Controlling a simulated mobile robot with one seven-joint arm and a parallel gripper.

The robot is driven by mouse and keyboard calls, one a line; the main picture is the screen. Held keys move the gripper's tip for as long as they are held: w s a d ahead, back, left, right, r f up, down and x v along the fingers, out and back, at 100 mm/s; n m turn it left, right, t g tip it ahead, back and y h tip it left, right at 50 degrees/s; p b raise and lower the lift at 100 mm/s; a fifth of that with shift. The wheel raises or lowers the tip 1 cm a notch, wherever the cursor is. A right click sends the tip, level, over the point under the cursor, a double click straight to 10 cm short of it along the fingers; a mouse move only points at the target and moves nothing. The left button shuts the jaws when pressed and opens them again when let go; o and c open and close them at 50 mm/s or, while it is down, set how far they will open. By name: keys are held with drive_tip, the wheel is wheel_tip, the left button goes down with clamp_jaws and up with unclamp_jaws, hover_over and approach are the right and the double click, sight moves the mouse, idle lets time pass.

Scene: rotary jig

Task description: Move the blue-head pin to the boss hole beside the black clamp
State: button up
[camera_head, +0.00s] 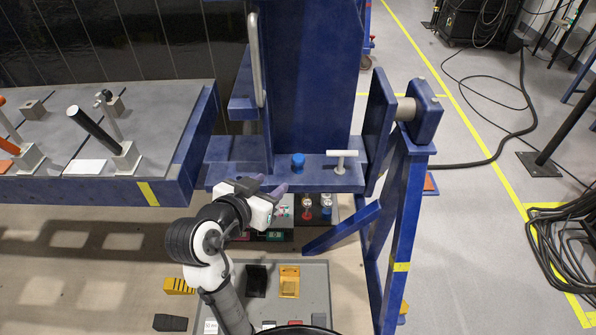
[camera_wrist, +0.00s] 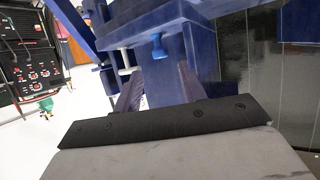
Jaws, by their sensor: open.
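The blue-head pin (camera_head: 298,161) stands upright in the ledge of the blue jig (camera_head: 240,174). It also shows in the wrist view (camera_wrist: 158,45), beyond and roughly between my fingers. My gripper (camera_head: 272,184) is open and empty, left of the pin and nearer the camera; its fingers show in the wrist view (camera_wrist: 160,82). A clamp with a black handle (camera_head: 92,128) stands tilted on the grey table at left. I cannot make out a boss hole beside the clamp.
A white T-handled pin (camera_head: 341,156) stands right of the blue-head pin. A tall blue column with a pale handle (camera_head: 255,60) rises behind the ledge. A blue support frame (camera_head: 402,210) stands at right. An orange-handled clamp (camera_head: 8,146) is at far left. A grey tray (camera_head: 322,285) lies below.

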sight(297, 168)
drive_tip(key=shift+d+b+x, duration=0.1)
drive_tip(key=shift+b+x, duration=0.6)
drive_tip(key=shift+x, duration=2.45)
drive_tip(key=shift+d+b+x, duration=0.15)
drive_tip(key=shift+b+x, duration=0.5)
drive_tip(key=shift+x, duration=2.55)
drive_tip(key=shift+s+f, duration=0.1)
drive_tip(key=shift+s, duration=0.1)
clamp_jaws()
